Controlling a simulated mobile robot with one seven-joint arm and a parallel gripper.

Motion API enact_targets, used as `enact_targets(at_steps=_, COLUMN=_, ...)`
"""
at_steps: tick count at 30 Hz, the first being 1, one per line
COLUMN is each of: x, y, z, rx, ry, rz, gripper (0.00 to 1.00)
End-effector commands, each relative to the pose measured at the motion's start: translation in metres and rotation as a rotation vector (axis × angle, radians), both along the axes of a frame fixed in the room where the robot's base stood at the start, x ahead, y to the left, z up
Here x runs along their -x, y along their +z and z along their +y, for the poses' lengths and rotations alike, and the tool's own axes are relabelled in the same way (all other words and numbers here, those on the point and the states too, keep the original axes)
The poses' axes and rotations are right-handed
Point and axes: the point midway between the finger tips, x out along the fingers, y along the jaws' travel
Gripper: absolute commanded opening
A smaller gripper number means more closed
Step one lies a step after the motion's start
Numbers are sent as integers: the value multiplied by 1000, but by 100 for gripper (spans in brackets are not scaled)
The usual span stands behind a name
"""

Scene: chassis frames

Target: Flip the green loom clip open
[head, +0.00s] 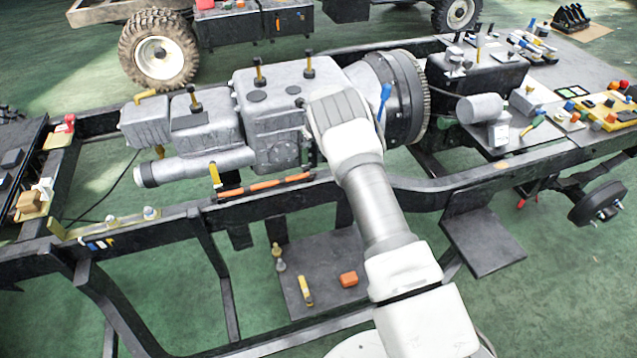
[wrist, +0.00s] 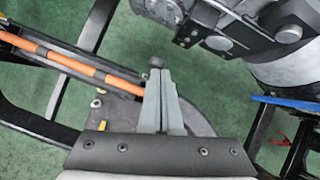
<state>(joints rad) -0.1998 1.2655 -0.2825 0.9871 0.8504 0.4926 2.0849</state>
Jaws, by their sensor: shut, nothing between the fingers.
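The orange loom (head: 265,186) runs along the near chassis rail below the grey gearbox; in the wrist view it shows as an orange tube (wrist: 70,62) on the left. I cannot make out a green clip on it for certain. A yellow clip-like piece (head: 215,175) stands at its left end in the head view. My gripper (wrist: 160,75) is shut and empty, pointing over the rail just right of the loom's end. A small dark round knob (wrist: 156,61) shows at the fingertips; I cannot tell if they touch. In the head view my arm hides the fingers.
The grey gearbox (head: 270,115) fills the space behind the loom. A blue lever (head: 384,98) stands beside my arm. A green-handled item (head: 533,123) lies on the cluttered right deck. A dark lower plate (head: 325,297) holds an orange block (head: 348,279).

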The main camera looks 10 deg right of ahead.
Motion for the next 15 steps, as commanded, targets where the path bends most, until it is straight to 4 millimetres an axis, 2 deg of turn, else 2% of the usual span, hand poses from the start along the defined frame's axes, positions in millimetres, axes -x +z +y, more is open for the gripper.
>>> enact_targets(at_steps=15, x=1, y=15, z=0, rx=0, ry=0, rz=2, gripper=0)
